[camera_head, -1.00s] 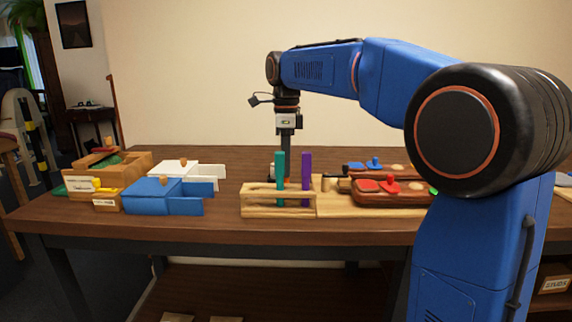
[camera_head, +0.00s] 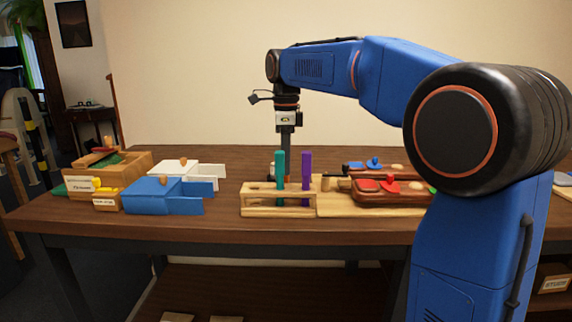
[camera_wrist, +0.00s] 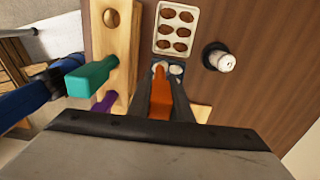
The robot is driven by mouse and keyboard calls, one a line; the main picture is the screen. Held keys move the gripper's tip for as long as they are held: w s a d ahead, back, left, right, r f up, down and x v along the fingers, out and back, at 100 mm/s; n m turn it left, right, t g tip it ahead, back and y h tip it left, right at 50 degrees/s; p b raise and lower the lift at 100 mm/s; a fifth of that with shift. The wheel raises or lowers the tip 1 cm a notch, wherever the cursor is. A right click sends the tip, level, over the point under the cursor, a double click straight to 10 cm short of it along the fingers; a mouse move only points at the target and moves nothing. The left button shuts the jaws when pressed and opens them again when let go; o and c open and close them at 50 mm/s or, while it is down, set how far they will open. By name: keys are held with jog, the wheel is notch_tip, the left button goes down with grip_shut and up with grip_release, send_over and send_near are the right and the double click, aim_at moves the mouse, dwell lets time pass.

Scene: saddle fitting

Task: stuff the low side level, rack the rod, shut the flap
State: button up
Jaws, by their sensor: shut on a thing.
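My gripper (camera_wrist: 160,100) points down behind the wooden rack in the head view and is shut on an orange rod-like piece (camera_wrist: 160,92). Its lower end is over a small tray with whitish lumps (camera_wrist: 175,70) in the wrist view; I cannot tell whether it touches them. A teal rod (camera_head: 280,170) and a purple rod (camera_head: 306,172) stand upright in the rack (camera_head: 262,211). Two brown wooden bodies lie right of the rack, one with red pieces (camera_head: 390,187), one behind with blue pieces (camera_head: 374,163). My arm partly hides them.
A tray of brown lumps (camera_wrist: 177,28) and a dark round base with a white knob (camera_wrist: 222,60) are close to my gripper. A blue drawer box (camera_head: 152,197), a white drawer box (camera_head: 205,170) and a labelled wooden box (camera_head: 135,165) stand left. The table's back left is clear.

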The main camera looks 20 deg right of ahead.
jog(key=shift+r, duration=3.2)
jog(key=shift+a, duration=0.1)
